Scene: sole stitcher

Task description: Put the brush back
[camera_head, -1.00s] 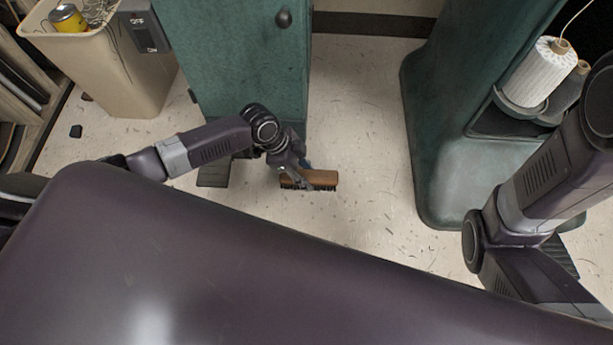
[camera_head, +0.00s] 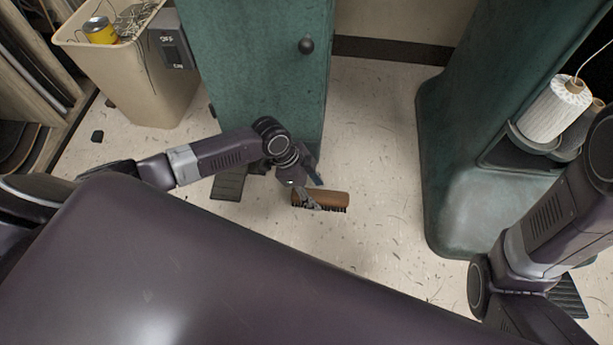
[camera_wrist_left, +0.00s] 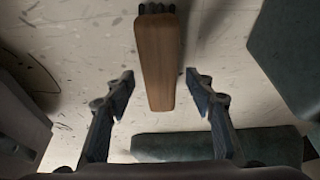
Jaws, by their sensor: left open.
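The brush (camera_head: 328,199) has a brown wooden back and dark bristles. In the head view it shows low in front of the green cabinet, bristles facing down. My left gripper (camera_head: 312,191) is at its left end. In the left wrist view the brush (camera_wrist_left: 158,60) points lengthwise between the two fingertips of the open left gripper (camera_wrist_left: 160,82). A gap shows on each side, narrower on the right. I cannot tell whether the brush rests fully on the floor. My right gripper is out of view; only parts of my right arm show at the right edge.
The green cabinet (camera_head: 255,70) stands just behind my left gripper, with a dark pedal (camera_head: 228,185) at its foot. A green machine column (camera_head: 455,190) with white thread spools (camera_head: 556,108) stands right. A beige bin (camera_head: 140,85) is at upper left. Floor between cabinet and column is clear.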

